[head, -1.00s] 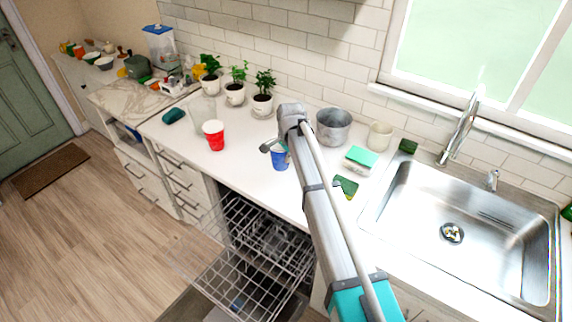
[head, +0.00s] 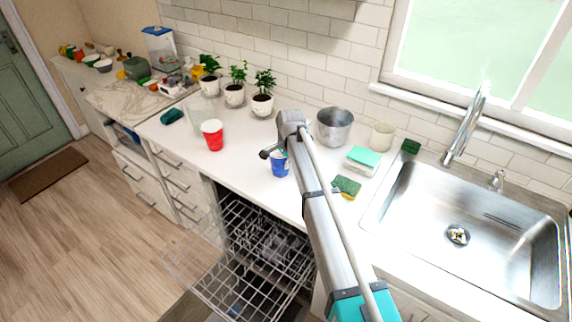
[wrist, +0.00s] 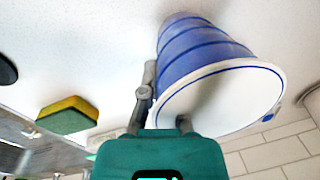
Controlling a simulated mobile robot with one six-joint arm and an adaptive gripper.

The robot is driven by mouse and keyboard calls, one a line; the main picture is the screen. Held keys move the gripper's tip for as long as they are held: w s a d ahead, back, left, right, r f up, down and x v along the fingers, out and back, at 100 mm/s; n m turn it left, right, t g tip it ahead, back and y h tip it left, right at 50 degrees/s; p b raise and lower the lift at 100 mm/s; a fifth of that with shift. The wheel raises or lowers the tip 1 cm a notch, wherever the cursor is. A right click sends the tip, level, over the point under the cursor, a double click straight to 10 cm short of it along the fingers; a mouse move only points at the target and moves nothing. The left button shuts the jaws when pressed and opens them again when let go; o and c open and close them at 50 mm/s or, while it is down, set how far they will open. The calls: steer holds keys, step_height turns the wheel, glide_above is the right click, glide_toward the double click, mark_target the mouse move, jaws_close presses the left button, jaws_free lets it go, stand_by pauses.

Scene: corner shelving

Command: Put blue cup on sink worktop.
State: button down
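The blue cup (head: 280,165) stands upright on the white worktop, left of the sink (head: 456,230). In the wrist view the cup (wrist: 200,55) is large and close, blue with a white rim, its mouth toward the camera. My gripper (head: 268,153) is just above and beside the cup's rim. In the wrist view one finger of my gripper (wrist: 163,112) lies along the cup's outer left side. The other finger overlaps the cup's mouth, with a gap between the two. Whether either finger touches the cup is unclear.
A red cup (head: 212,136) stands to the left. A metal pot (head: 334,127), a beige cup (head: 382,135) and sponges (head: 346,187) lie between my arm and the sink. Potted plants (head: 262,103) line the wall. The dishwasher rack (head: 245,265) is pulled out below.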

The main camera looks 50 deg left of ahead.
steer(key=c, duration=1.3)
jaws_free()
steer(key=shift+f, duration=0.15)
steer(key=shift+c, duration=0.2)
steer(key=o, duration=0.5)
steer(key=shift+o, duration=0.2)
steer(key=shift+r, duration=0.2)
step_height(320, 180, up, 12)
steer(key=d+p, duration=0.1)
steer(key=p, duration=1.1)
steer(key=shift+d, duration=0.15)
